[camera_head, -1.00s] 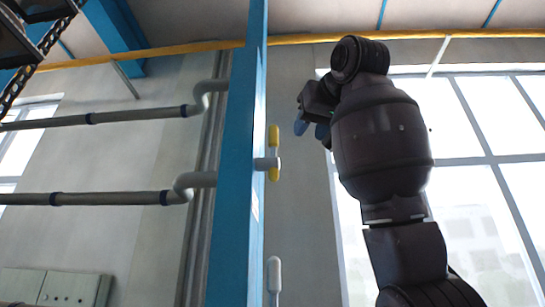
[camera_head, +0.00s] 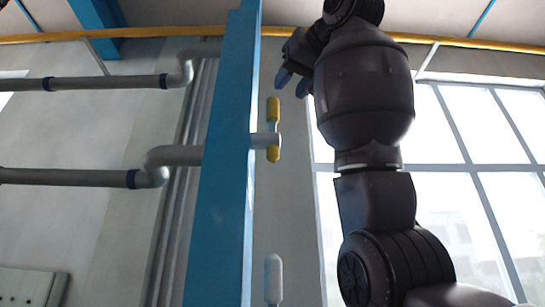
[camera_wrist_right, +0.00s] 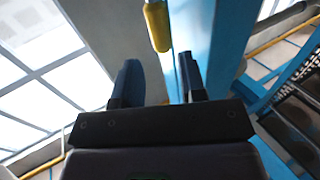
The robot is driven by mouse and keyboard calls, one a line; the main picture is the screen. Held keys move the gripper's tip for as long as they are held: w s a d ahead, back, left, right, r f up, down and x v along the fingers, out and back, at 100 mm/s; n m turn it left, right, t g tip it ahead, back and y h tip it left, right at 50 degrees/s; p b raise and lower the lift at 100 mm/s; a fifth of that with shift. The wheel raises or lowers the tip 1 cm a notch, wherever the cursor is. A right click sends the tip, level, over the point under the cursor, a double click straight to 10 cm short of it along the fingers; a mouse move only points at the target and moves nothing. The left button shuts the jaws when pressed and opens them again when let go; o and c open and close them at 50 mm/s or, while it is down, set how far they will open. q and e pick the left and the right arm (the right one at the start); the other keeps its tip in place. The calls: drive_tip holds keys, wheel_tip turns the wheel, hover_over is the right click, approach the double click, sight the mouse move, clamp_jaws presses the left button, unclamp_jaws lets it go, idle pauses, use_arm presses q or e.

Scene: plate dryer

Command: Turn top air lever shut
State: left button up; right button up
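The yellow lever (camera_head: 273,112) stands upright on a short grey stub at the right side of the blue post, in the head view. It also shows in the right wrist view (camera_wrist_right: 157,25), ahead of the finger gap. My right gripper (camera_head: 292,83) is just above and to the right of the lever's upper end in the head view. In the right wrist view (camera_wrist_right: 160,82) its two dark blue fingers are apart with nothing between them. I see no contact with the lever. My left gripper is not in view.
A tall blue post (camera_head: 222,170) stands beside the lever. A lower pale grey handle (camera_head: 273,278) sits near the same post. Grey pipes (camera_head: 75,177) run to the post's left. A windowed wall (camera_head: 450,210) is behind my right arm.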

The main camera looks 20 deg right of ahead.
sight(276, 104)
drive_tip(key=w, duration=0.3)
drive_tip(key=w+a+p, duration=0.1)
drive_tip(key=w, duration=0.2)
drive_tip(key=shift+w+a, duration=0.1)
drive_tip(key=shift+a, duration=0.05)
drive_tip(key=shift+w+a+p, duration=0.15)
drive_tip(key=shift+w+p, duration=0.35)
drive_tip(key=shift+w, duration=0.35)
drive_tip(key=shift+c, duration=0.4)
clamp_jaws()
